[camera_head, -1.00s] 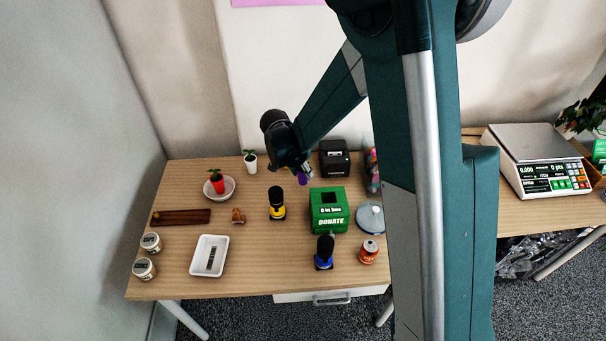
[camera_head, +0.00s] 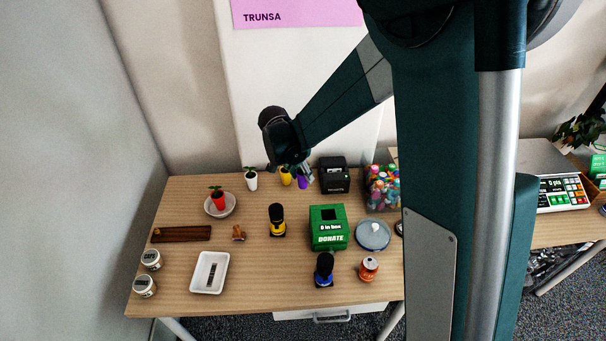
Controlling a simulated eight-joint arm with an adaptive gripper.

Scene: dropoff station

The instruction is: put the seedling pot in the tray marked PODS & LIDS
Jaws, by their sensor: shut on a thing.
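My gripper (camera_head: 304,172) is at the back of the desk, shut on a small purple pot (camera_head: 302,181). The arm partly hides the hold, and I cannot tell the height of the pot. A yellow pot (camera_head: 286,177) stands close to its left, partly hidden by the gripper. A white seedling pot (camera_head: 251,181) stands further left. A red seedling pot (camera_head: 218,200) stands in a white dish (camera_head: 231,212). A shallow white tray (camera_head: 221,265) with a dark strip in it lies at the front left. No marking PODS & LIDS is readable.
Two lidded jars (camera_head: 150,260) stand at the left edge. Bare desk lies between tray and bottles.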

